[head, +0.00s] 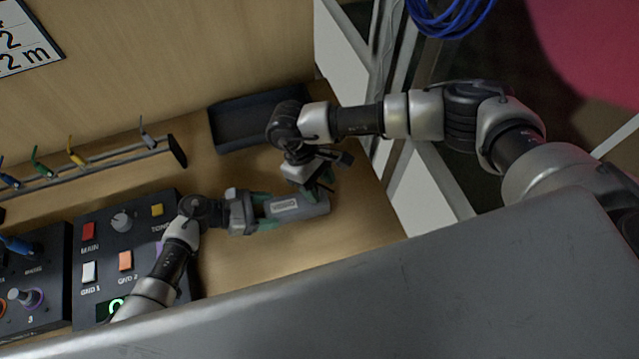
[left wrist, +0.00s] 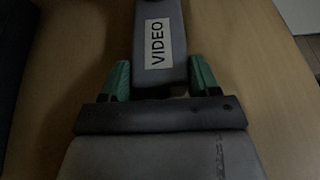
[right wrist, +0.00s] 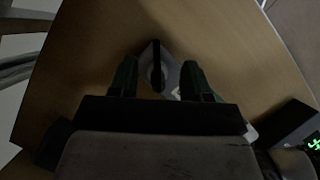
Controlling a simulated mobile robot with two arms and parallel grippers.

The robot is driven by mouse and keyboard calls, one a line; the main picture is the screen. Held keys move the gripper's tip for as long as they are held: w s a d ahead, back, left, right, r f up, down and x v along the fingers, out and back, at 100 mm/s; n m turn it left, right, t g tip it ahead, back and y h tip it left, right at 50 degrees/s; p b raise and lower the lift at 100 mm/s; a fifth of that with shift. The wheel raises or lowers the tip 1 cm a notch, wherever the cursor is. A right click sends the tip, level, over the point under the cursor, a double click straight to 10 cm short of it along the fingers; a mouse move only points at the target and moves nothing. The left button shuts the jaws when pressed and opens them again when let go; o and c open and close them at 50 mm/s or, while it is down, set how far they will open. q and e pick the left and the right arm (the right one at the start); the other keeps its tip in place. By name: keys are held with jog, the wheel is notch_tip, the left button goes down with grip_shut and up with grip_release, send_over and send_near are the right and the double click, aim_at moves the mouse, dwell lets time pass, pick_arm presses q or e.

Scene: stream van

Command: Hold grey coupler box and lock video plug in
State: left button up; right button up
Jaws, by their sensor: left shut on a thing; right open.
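The grey coupler box (head: 312,205) with a white VIDEO label lies along the wooden bench top, and it fills the top of the left wrist view (left wrist: 157,75). My left gripper (head: 264,210) is shut on it, a green-padded finger on each side of its near end. My right gripper (head: 322,184) is open above the right end of the box. In the right wrist view the grey end of the box (right wrist: 171,72) shows between the open fingers, with a dark upright strip there. I cannot make out the video plug for certain.
A black tray (head: 232,128) sits at the back of the bench. A rack (head: 110,160) with several coloured plugs stands at left, behind a button panel (head: 105,255). A blue cable coil (head: 450,15) hangs at top right. Bench top right of the box is clear.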

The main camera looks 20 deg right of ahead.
jog(key=v, duration=1.1)
jog(key=shift+r, duration=0.15)
pick_arm(q)
jog(key=o, duration=1.1)
jog(key=shift+o, duration=0.2)
pick_arm(e)
jog(key=shift+w+a, duration=0.1)
pick_arm(q)
jog(key=v, duration=1.2)
jog(key=shift+f, duration=0.1)
